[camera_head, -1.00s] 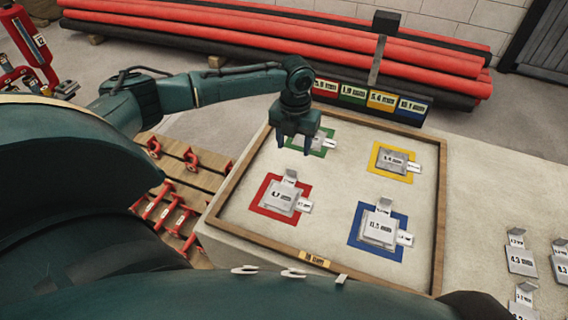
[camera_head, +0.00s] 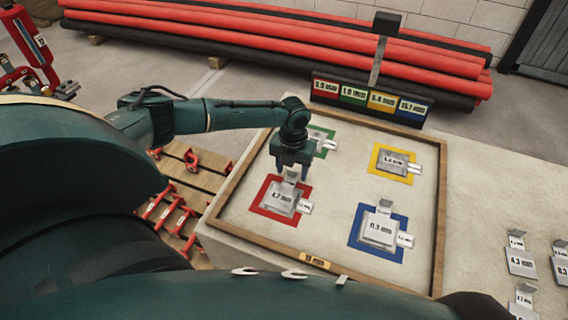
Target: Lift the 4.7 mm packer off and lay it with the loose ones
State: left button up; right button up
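The packer whose label seems to read 4.7 mm (camera_head: 281,199) is a grey plate stack on the red square (camera_head: 258,206) in the wooden-edged tray (camera_head: 441,230). An upright tab rises at its far edge and a white tag sticks out to its right. My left gripper (camera_head: 291,176) points down over that far edge, with its fingers apart on either side of the tab. Whether they touch it cannot be told. Loose packers, such as one marked 4.3 (camera_head: 521,262), lie on the bench at the right. My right gripper is not in view.
Other packers sit on the blue (camera_head: 379,229), yellow (camera_head: 394,159) and green squares (camera_head: 319,139), the green one partly behind my gripper. A coloured label board (camera_head: 370,100) stands behind the tray. Bare bench (camera_head: 480,190) lies between tray and loose packers.

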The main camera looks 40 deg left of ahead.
pick_arm(q)
jog(key=c, duration=1.1)
jog(key=shift+r, duration=0.1)
